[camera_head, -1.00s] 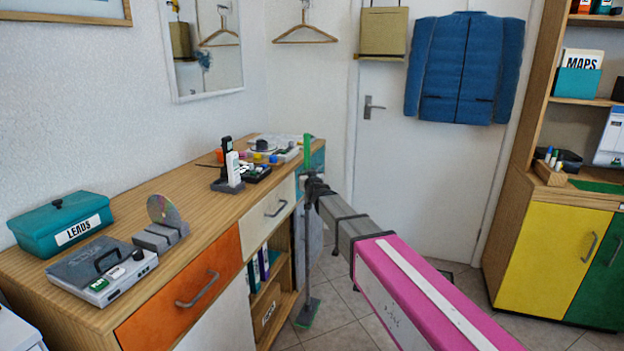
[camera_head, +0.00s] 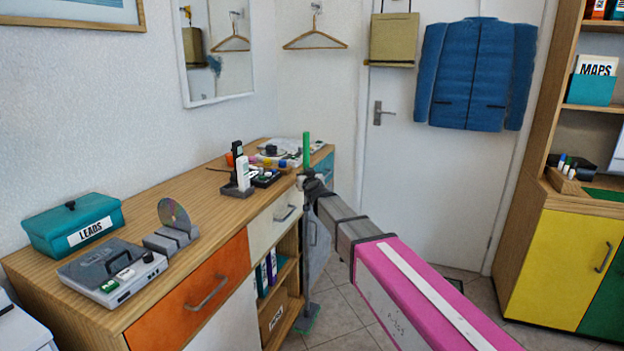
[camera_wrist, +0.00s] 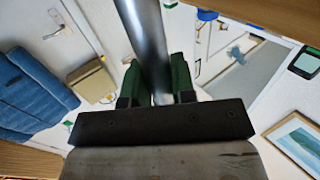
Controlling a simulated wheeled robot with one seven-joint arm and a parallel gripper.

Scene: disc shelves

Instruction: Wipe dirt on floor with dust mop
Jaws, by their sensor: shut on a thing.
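The dust mop (camera_head: 306,152) stands near upright, with a green top grip and a grey pole. My gripper (camera_head: 305,182) is shut on the mop's pole just below the green grip. In the wrist view the pole (camera_wrist: 146,40) passes between the dark green fingers of my gripper (camera_wrist: 158,85). My arm hides part of the floor. I cannot make out any dirt on the floor.
The wooden cabinet (camera_head: 222,210) runs along the left wall, close to the mop. A teal box (camera_head: 75,222) and several small items stand on its top. A white door (camera_head: 400,190) is behind.

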